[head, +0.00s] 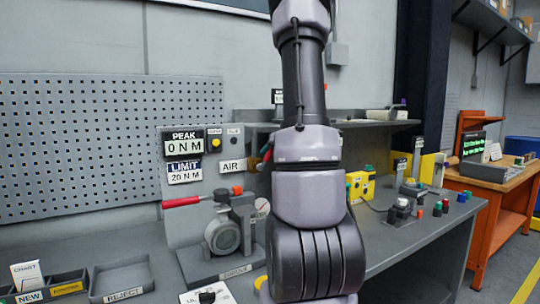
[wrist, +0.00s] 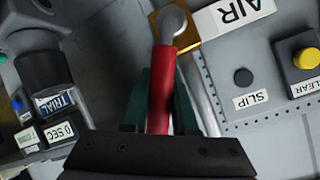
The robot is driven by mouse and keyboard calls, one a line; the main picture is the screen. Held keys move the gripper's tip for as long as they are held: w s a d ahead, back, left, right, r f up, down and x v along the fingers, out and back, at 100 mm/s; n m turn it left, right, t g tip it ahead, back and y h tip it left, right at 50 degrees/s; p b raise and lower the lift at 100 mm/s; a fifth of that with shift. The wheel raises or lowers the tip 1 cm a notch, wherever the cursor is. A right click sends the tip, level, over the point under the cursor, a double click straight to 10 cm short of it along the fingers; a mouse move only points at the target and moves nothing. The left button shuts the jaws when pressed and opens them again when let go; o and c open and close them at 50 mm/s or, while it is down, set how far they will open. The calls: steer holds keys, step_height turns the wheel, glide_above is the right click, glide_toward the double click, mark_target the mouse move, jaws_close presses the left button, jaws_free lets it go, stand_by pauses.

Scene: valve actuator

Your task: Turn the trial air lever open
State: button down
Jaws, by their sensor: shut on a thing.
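The air lever has a red handle (wrist: 163,70) with a round grey pivot at its top end, beside the AIR label (wrist: 233,15) in the wrist view. My gripper (wrist: 160,105) has its dark green fingers on both sides of the red handle and is shut on it. The fingers hide part of the handle's sides, and the gripper body hides its lower end. In the head view the AIR label (head: 232,166) is on the grey panel, left of my arm. My arm hides most of the lever there.
A fixture with a separate red-gripped handle (head: 182,201) and a round dial (head: 222,237) stands left of my arm. A yellow CLEAR button (wrist: 306,58) and a SLIP label (wrist: 250,99) are right of the lever. A TRIAL display (wrist: 55,103) is to its left.

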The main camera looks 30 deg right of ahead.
steer(key=shift+a+n+h, duration=0.25)
steer(key=shift+n+h, duration=0.05)
steer(key=shift+h, duration=0.1)
steer(key=c, duration=0.7)
jaws_free()
steer(key=shift+r, duration=0.1)
